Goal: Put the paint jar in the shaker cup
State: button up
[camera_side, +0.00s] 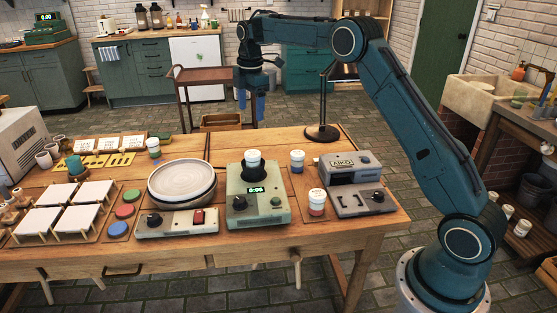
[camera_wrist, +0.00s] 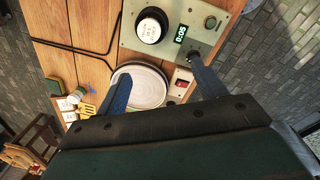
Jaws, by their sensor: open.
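The shaker (camera_side: 257,207) is a pale green box with a dark knob and a lit display, in the middle of the table. Its black cup (camera_side: 253,171) is on top, and a white-lidded paint jar (camera_side: 254,156) stands upright in it. In the wrist view the jar's white lid (camera_wrist: 149,29) shows inside the dark ring of the cup. My gripper (camera_side: 251,105) is open and empty, high behind the shaker and clear of the jar. Its two blue fingers are spread in the wrist view (camera_wrist: 158,78), over the round white plate (camera_wrist: 142,88).
Two more jars, one blue-banded (camera_side: 297,160) and one red-banded (camera_side: 317,202), stand right of the shaker. A turntable (camera_side: 182,196) holding the plate is on the left. A black lamp stand (camera_side: 322,132) rises behind. Another jar (camera_side: 153,147) stands at the back left.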

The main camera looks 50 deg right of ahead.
jog(key=s+a+r+m+t, duration=0.1)
jog(key=s+a+r+m, duration=0.4)
jog(key=s, duration=0.5)
jog(key=s+a+r+m+t, duration=0.2)
jog(key=s+a+r+m, duration=0.15)
jog(key=s+r, duration=0.5)
jog(key=s+a+f+m+t, duration=0.1)
jog(key=s+a+f+m, duration=0.1)
jog(key=s, duration=0.9)
jog(key=s+a+f+m+t, duration=0.1)
jog(key=s+a+f+m, duration=0.2)
jog(key=s, duration=0.8)
notch_tip(320, 180, down, 2)
jog(key=shift+f+m, duration=0.2)
jog(key=shift+m, duration=0.55)
